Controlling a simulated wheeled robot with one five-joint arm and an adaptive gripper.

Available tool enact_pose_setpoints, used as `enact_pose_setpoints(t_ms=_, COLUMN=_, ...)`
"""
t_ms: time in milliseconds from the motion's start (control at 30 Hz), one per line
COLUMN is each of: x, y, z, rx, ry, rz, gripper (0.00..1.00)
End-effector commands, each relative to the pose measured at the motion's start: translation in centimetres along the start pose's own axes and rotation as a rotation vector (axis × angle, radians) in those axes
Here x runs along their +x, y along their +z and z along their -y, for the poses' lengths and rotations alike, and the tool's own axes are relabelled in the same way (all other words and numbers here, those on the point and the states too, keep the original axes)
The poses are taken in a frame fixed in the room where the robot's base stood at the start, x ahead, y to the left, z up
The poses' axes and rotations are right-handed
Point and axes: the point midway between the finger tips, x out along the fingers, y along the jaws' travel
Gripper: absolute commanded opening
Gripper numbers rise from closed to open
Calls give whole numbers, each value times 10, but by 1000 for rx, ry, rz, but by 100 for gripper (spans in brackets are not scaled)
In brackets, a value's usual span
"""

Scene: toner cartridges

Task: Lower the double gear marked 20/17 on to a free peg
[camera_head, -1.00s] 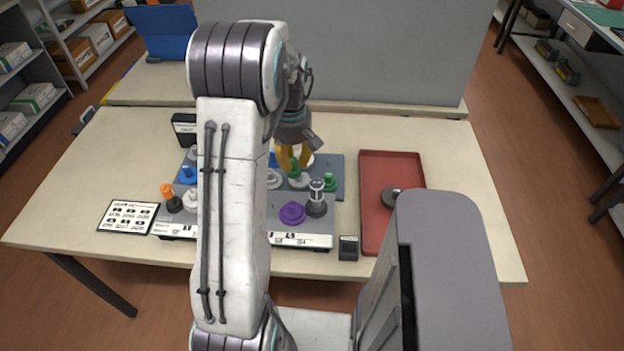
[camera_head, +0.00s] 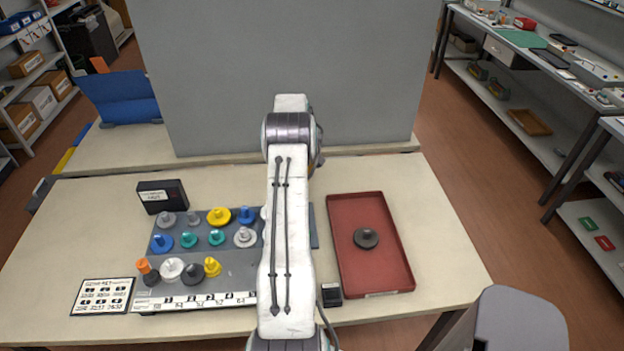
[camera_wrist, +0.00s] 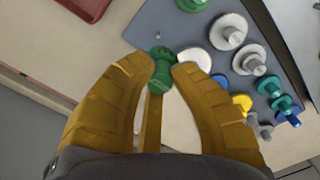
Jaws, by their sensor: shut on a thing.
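My gripper (camera_wrist: 160,72) is shut on a green double gear (camera_wrist: 160,68) in the wrist view, held between the yellow fingertips. No marking on it is readable. The grey peg board (camera_wrist: 185,25) lies beyond and below it. A small pale spot (camera_wrist: 157,36) on the bare board just past the gear may be a free peg; I cannot tell. In the head view my arm hides the gripper, the held gear and the right part of the peg board (camera_head: 225,262).
The board carries several gears, among them a yellow gear (camera_head: 219,216) and a white gear (camera_head: 172,268). A red tray (camera_head: 345,275) holding a dark round part (camera_head: 366,238) is at right. A black box (camera_head: 162,197) stands behind the board, a printed card (camera_head: 103,296) at left.

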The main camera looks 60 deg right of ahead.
Motion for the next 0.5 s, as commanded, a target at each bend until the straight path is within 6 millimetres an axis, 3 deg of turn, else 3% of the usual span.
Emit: enact_pose_setpoints(t_ms=500, x=24, y=-6, z=1, rx=-10, ry=-1, rz=1, gripper=0)
